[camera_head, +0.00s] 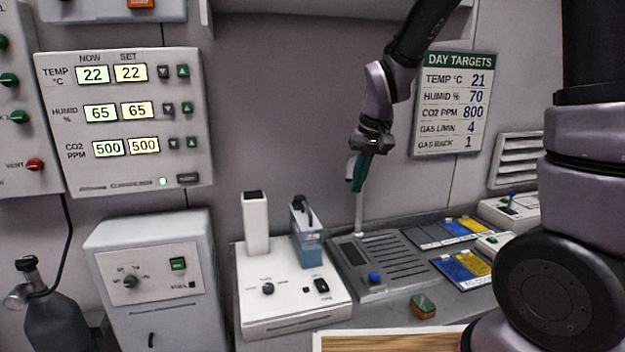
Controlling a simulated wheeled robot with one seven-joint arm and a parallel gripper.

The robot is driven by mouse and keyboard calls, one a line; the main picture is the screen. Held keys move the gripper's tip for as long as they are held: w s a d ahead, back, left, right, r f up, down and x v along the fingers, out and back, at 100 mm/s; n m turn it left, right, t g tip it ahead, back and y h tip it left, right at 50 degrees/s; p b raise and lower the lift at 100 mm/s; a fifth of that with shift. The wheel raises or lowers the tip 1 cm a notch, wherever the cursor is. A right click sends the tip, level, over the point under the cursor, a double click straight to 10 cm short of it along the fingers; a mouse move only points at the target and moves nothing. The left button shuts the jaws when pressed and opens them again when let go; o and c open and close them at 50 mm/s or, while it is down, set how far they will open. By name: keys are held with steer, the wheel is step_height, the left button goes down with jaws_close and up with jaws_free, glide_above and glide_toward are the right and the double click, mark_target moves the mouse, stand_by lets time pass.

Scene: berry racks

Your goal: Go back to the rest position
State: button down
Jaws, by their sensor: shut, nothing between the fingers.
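My gripper (357,186) is at the end of my arm in the upper middle of the head view. It points down, its dark green fingers are shut, and nothing shows between them. It hangs in front of the wall, above the grey slotted console (400,262) and close in the picture to a thin pale post (359,212). I cannot tell whether it touches the post.
A white device (290,310) with two uprights stands left of the console. A control panel (125,120) and a day targets sign (453,105) are on the wall. A gas cylinder (55,312) stands at lower left.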

steer(key=s+d+r+m+t, duration=0.4)
steer(key=s+d+r, duration=0.9)
steer(key=r, duration=0.4)
steer(key=shift+s+d+r+m+t, duration=0.3)
steer(key=shift+d+t, duration=0.35)
steer(key=shift+t, duration=0.05)
